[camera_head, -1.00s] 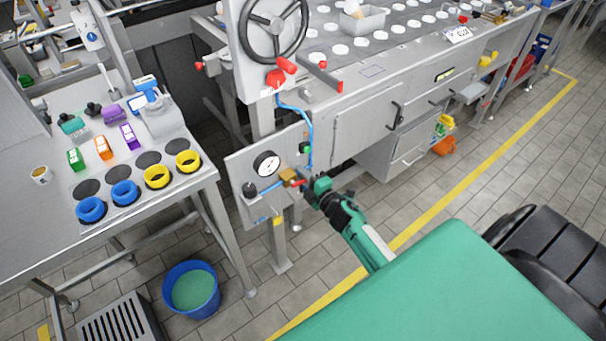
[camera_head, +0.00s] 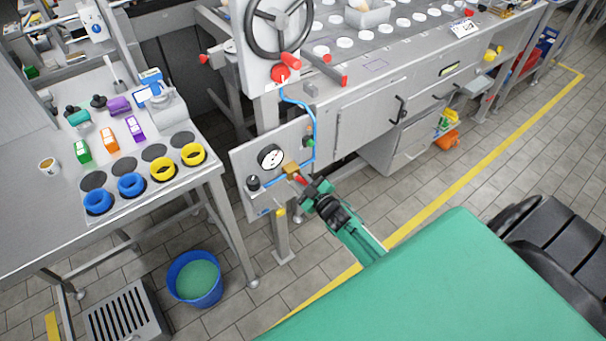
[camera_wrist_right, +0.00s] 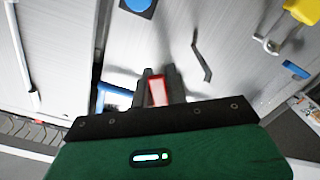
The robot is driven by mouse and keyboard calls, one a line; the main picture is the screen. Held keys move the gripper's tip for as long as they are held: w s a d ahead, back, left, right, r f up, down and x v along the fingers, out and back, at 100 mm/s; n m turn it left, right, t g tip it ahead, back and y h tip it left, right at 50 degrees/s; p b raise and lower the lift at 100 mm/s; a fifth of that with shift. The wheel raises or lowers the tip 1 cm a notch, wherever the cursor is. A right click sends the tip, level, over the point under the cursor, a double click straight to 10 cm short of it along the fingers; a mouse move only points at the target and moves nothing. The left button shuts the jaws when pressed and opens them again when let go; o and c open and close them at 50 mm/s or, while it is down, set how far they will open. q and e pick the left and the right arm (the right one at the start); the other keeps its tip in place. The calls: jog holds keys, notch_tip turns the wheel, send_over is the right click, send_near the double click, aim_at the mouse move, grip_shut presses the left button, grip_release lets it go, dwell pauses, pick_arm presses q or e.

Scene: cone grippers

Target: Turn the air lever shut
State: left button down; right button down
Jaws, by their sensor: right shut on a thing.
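The air lever (camera_head: 299,179) is a small red handle on a brass valve (camera_head: 290,168), on a grey panel with a round gauge (camera_head: 270,157) and blue air tubing. My right gripper (camera_head: 306,186) reaches the valve from the lower right. In the right wrist view its fingers (camera_wrist_right: 157,88) are shut on the red lever (camera_wrist_right: 157,92), which shows between them. The gripper hides part of the lever in the head view. My left gripper is not in view.
A black knob (camera_head: 254,182) sits left of the valve. The table with rings and boxes (camera_head: 40,215) stands to the left. A blue bucket (camera_head: 194,279) is on the floor. A large handwheel (camera_head: 279,22) is above the panel.

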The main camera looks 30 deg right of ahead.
jog(key=shift+s+a+f+m, duration=0.1)
jog(key=shift+a+f+m, duration=0.15)
jog(key=shift+m, duration=0.75)
jog(key=m, duration=0.2)
jog(key=a+m+p, duration=0.1)
jog(key=shift+a+f+m, duration=0.15)
jog(key=shift+a+m, duration=0.15)
jog(key=shift+m, duration=0.1)
jog(key=shift+a+m, duration=0.1)
jog(key=shift+m, duration=0.2)
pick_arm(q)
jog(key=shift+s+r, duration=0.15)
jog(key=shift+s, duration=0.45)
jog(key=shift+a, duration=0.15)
pick_arm(e)
jog(key=c, duration=1.4)
grip_release()
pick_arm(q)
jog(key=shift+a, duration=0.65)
